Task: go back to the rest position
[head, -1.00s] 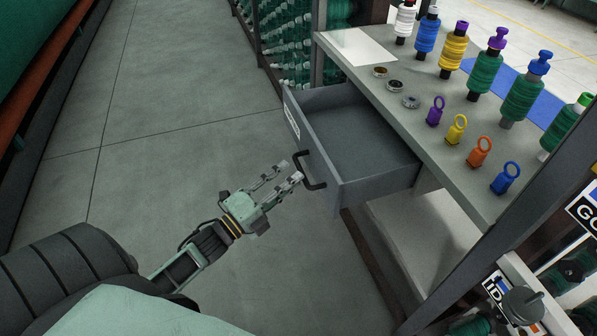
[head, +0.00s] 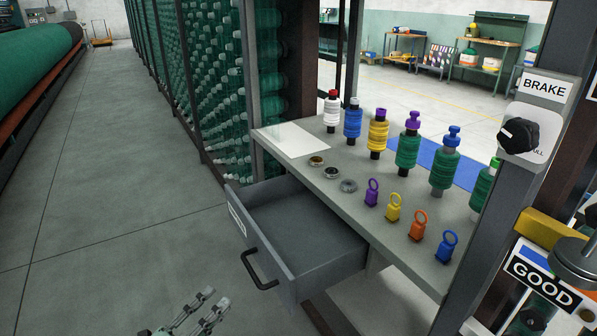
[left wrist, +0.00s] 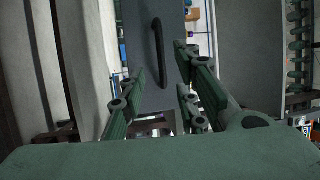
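My left gripper (head: 215,299) is at the bottom edge of the head view, in front of the drawer and below its handle. Its fingers are apart and empty. In the left wrist view the dark drawer handle (left wrist: 158,52) shows beyond the spread fingers, with a gap between. The grey drawer (head: 262,268) stands pulled out under the bench and looks empty inside. Most of my left arm is out of the head view. My right gripper is not in view.
A post with a black brake knob (head: 518,135) stands at right. The floor (head: 110,190) left of the drawer is clear.

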